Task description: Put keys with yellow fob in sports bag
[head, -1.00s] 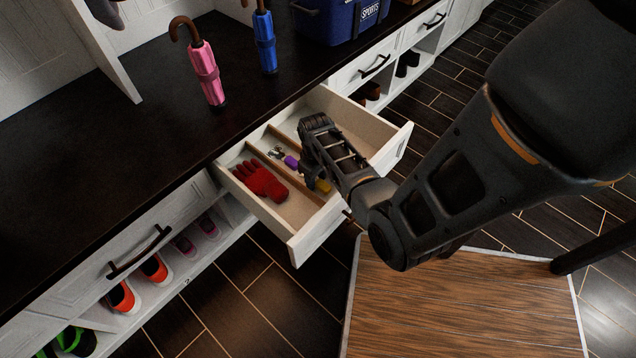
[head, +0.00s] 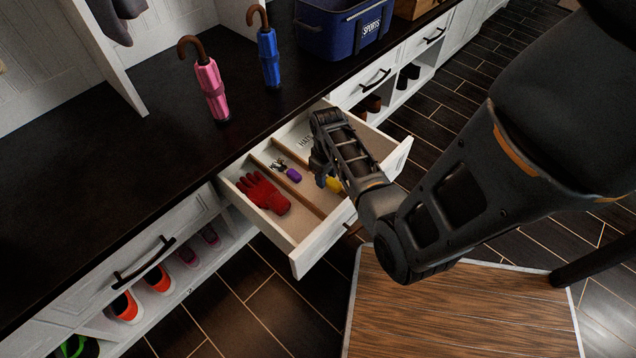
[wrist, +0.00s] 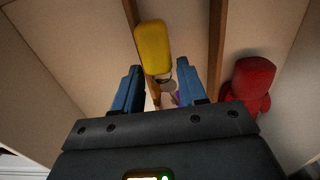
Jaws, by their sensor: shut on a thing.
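The keys with the yellow fob are at my gripper. In the wrist view the yellow fob (wrist: 153,47) sticks out past the fingertips, and the metal between them is mostly hidden. My gripper (wrist: 160,85) is shut on these keys. In the head view the yellow fob (head: 334,184) shows beside my gripper (head: 318,170), over the open drawer; its exact height above the drawer floor is unclear. The blue sports bag (head: 345,30), marked SPORTS, stands open-topped on the dark bench at the back.
The open white drawer (head: 312,250) has wooden dividers. It holds keys with a purple fob (head: 294,175) and a red glove (head: 262,193). A pink umbrella (head: 211,90) and a blue umbrella (head: 268,57) stand on the bench, left of the bag.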

